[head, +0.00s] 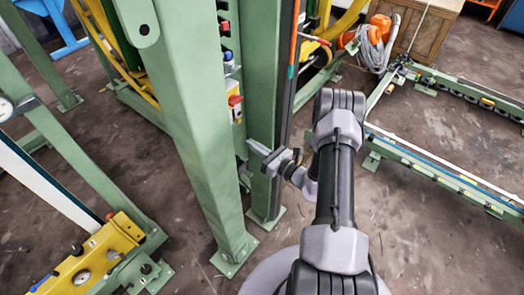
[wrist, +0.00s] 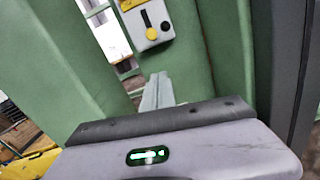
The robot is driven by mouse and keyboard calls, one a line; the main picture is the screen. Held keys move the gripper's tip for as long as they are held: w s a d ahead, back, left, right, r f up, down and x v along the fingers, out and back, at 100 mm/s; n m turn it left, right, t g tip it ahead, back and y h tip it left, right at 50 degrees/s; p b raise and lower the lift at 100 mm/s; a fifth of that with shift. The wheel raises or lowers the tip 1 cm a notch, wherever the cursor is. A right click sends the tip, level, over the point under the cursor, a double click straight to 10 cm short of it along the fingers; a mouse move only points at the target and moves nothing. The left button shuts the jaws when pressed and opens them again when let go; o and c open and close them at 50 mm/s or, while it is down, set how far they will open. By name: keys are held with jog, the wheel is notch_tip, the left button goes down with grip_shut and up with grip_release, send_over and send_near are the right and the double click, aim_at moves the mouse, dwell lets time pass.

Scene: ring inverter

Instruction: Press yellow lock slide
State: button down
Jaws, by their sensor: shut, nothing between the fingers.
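A pale grey control box (wrist: 147,22) is on the green post at the top of the wrist view. On its face is a dark slot with a round yellow piece (wrist: 152,34) at its lower end, which looks like the yellow lock slide. A small black knob sits beside it. In the head view, the box (head: 238,117) shows side-on below a red button on a yellow housing; the slide cannot be made out there. My gripper (wrist: 157,78) is shut and empty, below the box and apart from it. It also shows beside the post in the head view (head: 262,158).
Green posts (head: 190,120) stand close to the left of my gripper, and a dark vertical rail (head: 289,70) runs close by it. Green floor rails (head: 450,180) lie at the right. A yellow block (head: 95,255) is at the lower left. Bare floor lies between.

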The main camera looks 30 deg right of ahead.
aim_at(237, 120)
jog(key=w+r, duration=0.4)
jog(key=shift+a, duration=0.35)
jog(key=shift+r, duration=0.1)
notch_tip(237, 120, up, 4)
jog(key=shift+w+f+p, duration=0.1)
jog(key=shift+f+p, duration=0.05)
jog(key=shift+p, duration=0.8)
jog(key=shift+d+f, duration=0.1)
